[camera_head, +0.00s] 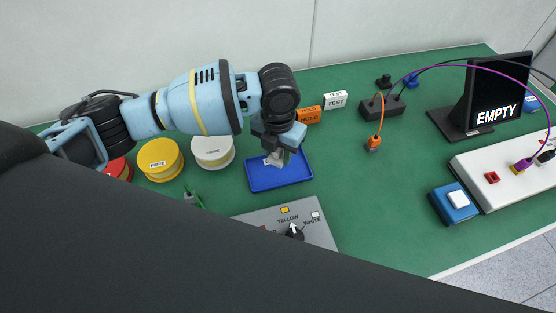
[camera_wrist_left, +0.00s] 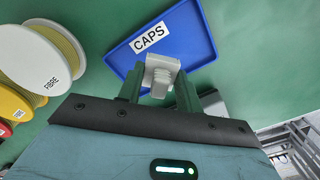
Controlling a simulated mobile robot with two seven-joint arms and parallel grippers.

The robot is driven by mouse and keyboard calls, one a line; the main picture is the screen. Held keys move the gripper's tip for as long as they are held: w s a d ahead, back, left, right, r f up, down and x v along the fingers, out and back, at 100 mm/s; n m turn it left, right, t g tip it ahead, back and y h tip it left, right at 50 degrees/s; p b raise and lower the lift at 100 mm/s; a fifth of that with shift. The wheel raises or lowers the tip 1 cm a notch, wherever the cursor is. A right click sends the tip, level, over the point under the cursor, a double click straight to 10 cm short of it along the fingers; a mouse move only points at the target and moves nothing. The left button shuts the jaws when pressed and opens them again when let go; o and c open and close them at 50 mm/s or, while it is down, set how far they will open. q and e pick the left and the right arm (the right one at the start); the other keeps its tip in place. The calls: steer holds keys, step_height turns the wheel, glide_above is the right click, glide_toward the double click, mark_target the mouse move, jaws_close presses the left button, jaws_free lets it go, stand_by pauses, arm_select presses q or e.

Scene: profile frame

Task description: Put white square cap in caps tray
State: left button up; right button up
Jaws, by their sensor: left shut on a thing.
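The white square cap (camera_wrist_left: 162,70) sits between the fingers of my left gripper (camera_wrist_left: 158,92) in the left wrist view. The gripper is shut on it. The blue caps tray (camera_wrist_left: 190,38), with a CAPS label, lies just beyond the cap in that view. In the head view my left gripper (camera_head: 277,152) points down over the blue tray (camera_head: 285,183), with the cap (camera_head: 272,160) at its fingertips. The cap appears to be over the tray; whether it touches the tray floor I cannot tell. My right gripper is not in view.
White (camera_head: 213,152), yellow (camera_head: 160,160) and red (camera_head: 118,168) spools stand left of the tray. A grey selector panel (camera_head: 325,235) lies in front. HOLD (camera_head: 309,115) and TEST (camera_head: 335,99) blocks stand behind. The green table right of the tray is clear up to a blue button box (camera_head: 453,207).

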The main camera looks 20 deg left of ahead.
mark_target(278, 170)
arm_select(q)
steer(key=shift+f, duration=2.15)
steer(key=shift+f, duration=0.15)
steer(key=o, duration=1)
steer(key=shift+c, duration=0.2)
step_height(278, 170, up, 12)
steer(key=shift+r+p, duration=0.2)
steer(key=shift+p, duration=0.1)
steer(key=shift+s+d+f, duration=0.1)
